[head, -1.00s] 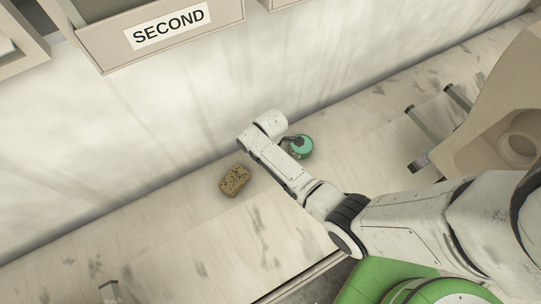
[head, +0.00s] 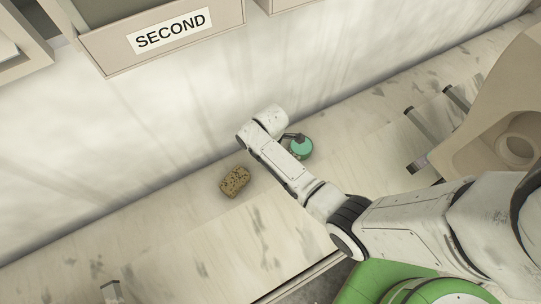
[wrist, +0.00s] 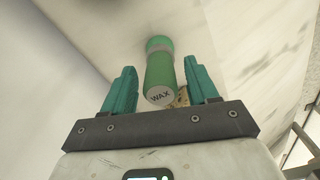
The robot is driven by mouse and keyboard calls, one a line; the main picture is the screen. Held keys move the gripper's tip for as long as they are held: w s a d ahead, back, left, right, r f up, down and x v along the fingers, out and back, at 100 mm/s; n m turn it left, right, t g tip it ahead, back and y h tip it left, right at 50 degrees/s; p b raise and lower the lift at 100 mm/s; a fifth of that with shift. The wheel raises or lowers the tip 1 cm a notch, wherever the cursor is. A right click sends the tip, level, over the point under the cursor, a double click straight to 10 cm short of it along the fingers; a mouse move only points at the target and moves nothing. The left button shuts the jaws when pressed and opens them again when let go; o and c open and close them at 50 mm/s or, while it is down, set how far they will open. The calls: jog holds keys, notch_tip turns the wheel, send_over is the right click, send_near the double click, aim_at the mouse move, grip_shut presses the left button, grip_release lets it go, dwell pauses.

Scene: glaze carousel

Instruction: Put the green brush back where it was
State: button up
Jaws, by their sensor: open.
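In the wrist view, a green cylinder (wrist: 161,72) with a grey band and a pale end marked "WAX" shows between the two teal fingers of my gripper (wrist: 162,76). The fingers are apart, with gaps on both sides of it; I cannot tell how far beyond the tips it is. A round green thing (head: 301,148) shows beside my arm's end in the head view, on the counter by the wall, partly hidden by a dark part. I cannot tell whether either is the green brush; no bristles show.
A speckled brown sponge-like block (head: 234,181) lies on the pale counter left of my arm; part of it shows behind a finger in the wrist view (wrist: 182,97). A bin labelled "SECOND" (head: 172,35) is on the wall. A beige basin-like thing (head: 500,130) stands at the right.

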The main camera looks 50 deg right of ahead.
notch_tip(320, 180, up, 10)
jog(key=shift+f+p, duration=0.25)
jog(key=shift+p, duration=0.75)
jog(key=s+a+r+m, duration=0.3)
jog(key=s+r+m, duration=0.1)
jog(key=s, duration=0.4)
jog(key=s+a+r+m+t, duration=0.1)
jog(key=s+a+r+m, duration=0.2)
jog(key=s+m, duration=0.3)
jog(key=s+r, duration=0.1)
jog(key=s, duration=0.2)
jog(key=shift+s+a+r, duration=0.25)
jog(key=shift+a+r, duration=0.05)
jog(key=shift+r, duration=0.05)
